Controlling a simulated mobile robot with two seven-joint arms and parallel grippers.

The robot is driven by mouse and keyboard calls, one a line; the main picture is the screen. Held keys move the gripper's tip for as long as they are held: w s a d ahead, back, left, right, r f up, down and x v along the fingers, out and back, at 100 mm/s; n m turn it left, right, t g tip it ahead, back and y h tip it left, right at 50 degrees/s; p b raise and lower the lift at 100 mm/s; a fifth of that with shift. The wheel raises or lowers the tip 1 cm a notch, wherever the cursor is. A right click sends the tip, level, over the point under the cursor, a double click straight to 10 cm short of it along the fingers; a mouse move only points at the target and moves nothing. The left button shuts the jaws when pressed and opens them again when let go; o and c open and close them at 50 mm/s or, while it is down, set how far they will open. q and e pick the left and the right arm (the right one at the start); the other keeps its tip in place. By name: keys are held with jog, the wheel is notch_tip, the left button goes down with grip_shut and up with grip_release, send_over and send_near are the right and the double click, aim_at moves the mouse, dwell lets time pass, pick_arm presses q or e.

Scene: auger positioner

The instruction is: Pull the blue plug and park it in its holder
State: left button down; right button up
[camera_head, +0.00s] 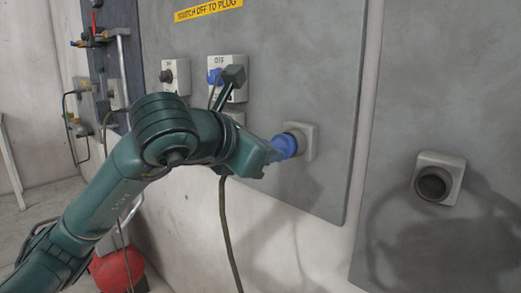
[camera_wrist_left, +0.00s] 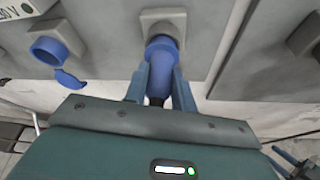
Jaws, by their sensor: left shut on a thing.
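The blue plug (camera_head: 285,147) is at a grey square wall mount (camera_head: 306,138), with its front end at or inside the opening. How deep it sits cannot be told. My left gripper (camera_head: 272,152) is shut on the plug; in the left wrist view its two fingers stand on either side of the plug's blue body (camera_wrist_left: 161,70), in line with the mount (camera_wrist_left: 172,20). A blue socket (camera_wrist_left: 48,48) with its lid (camera_wrist_left: 69,79) hanging open is on the wall at left in that view, and it looks empty.
A second grey mount (camera_head: 449,170) with a dark round opening is on the right panel. Switch boxes (camera_head: 240,92) are above and left of my wrist. A dark cable (camera_head: 227,230) hangs below my arm. A red ball-like object (camera_head: 117,270) is at lower left.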

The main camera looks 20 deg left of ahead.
pick_arm(q)
jog(key=shift+w+d, duration=0.3)
jog(key=shift+w, duration=0.4)
jog(key=c, duration=1.1)
grip_release()
jog(key=v, duration=1.3)
jog(key=shift+r, duration=0.1)
